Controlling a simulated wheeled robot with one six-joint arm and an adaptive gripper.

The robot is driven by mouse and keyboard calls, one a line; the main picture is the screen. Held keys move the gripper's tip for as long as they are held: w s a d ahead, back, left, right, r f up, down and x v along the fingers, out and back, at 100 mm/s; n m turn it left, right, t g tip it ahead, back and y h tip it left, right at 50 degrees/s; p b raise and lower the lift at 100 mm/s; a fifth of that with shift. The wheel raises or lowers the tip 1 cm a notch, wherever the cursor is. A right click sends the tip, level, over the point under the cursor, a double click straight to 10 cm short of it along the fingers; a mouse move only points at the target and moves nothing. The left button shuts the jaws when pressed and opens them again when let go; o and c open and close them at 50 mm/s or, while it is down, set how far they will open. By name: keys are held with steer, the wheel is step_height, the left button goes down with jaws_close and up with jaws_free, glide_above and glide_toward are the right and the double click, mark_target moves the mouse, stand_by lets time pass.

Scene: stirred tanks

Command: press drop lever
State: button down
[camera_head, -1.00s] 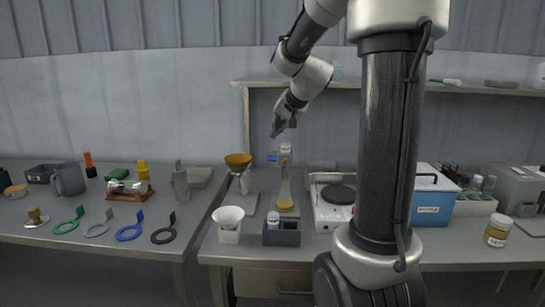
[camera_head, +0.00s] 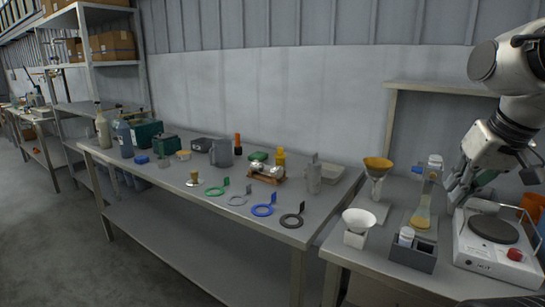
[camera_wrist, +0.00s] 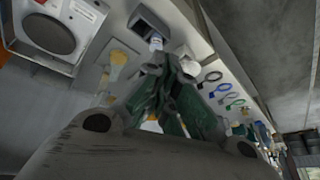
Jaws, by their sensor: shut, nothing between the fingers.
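A tall clear vessel (camera_head: 425,200) with yellow contents at its base stands on the right bench in the head view. I cannot tell for sure whether this blue piece is the drop lever. My gripper (camera_head: 453,187) is just right of the vessel, pointing down and left; I cannot tell whether it touches. In the wrist view, my gripper (camera_wrist: 170,68) is shut and empty, its green-padded fingers hiding part of the bench.
A hotplate (camera_head: 492,228) stands right of the vessel. An amber funnel (camera_head: 378,164) is on a stand to its left. Several coloured rings lie on the left bench (camera_head: 160,215).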

steer(key=shift+n+g+h, duration=0.3)
steer(key=shift+n+g, duration=0.1)
steer(key=shift+n, duration=0.3)
steer(key=s, duration=0.1)
steer(key=s+f, duration=0.1)
steer(key=s, duration=0.1)
steer(key=s+f, duration=0.1)
steer(key=s, duration=0.1)
steer(key=shift+d, duration=0.2)
